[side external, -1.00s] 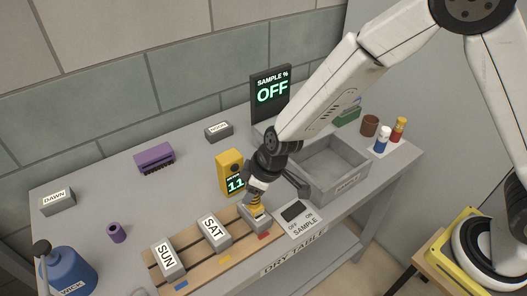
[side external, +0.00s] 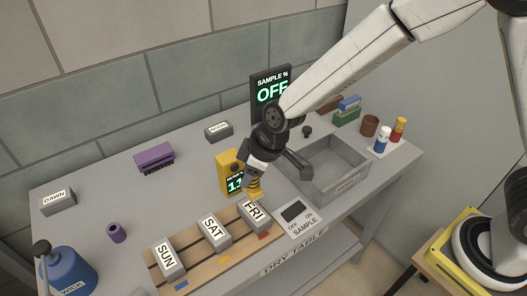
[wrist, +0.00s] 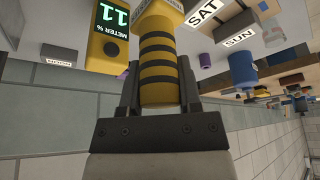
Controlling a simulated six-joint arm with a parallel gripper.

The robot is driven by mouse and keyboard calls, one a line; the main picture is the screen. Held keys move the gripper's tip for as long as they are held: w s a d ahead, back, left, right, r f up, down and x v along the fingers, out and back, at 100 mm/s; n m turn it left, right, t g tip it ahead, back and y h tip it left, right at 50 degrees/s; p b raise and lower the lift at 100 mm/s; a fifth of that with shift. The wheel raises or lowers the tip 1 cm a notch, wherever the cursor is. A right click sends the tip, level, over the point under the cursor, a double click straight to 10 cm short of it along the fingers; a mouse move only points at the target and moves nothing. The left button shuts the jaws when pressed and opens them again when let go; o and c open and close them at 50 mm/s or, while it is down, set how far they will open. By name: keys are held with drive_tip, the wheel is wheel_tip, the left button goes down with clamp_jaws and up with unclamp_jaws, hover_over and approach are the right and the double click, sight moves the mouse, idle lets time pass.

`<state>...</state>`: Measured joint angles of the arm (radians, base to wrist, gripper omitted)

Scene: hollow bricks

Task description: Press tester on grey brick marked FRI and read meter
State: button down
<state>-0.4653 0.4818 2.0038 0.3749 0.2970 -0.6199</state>
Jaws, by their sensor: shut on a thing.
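My gripper (side external: 257,178) is shut on the yellow-and-black striped tester (side external: 255,189), which points down at the brick's far end in the side view. The tester (wrist: 159,60) also fills the middle of the wrist view between the fingers. Whether its tip touches the brick cannot be told. The yellow meter (side external: 229,172) stands just left of the tester, partly covered by my wrist; in the wrist view the meter (wrist: 108,45) reads 11 %.
Bricks SAT (side external: 214,233) and SUN (side external: 168,258) lie on the slats. A SAMPLE switch plate (side external: 297,219) and an open grey tray (side external: 345,178) are at right. The SAMPLE % display (side external: 269,90) reads OFF.

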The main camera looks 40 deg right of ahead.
drive_tip(key=shift+r, duration=0.6)
drive_tip(key=s+d+f+m+t+h, duration=0.1)
drive_tip(key=d+m, duration=0.7)
drive_tip(key=d, duration=1.5)
drive_tip(key=shift+s+f+m+h, duration=0.3)
drive_tip(key=shift+s+h, duration=0.15)
drive_tip(key=shift+h, duration=0.65)
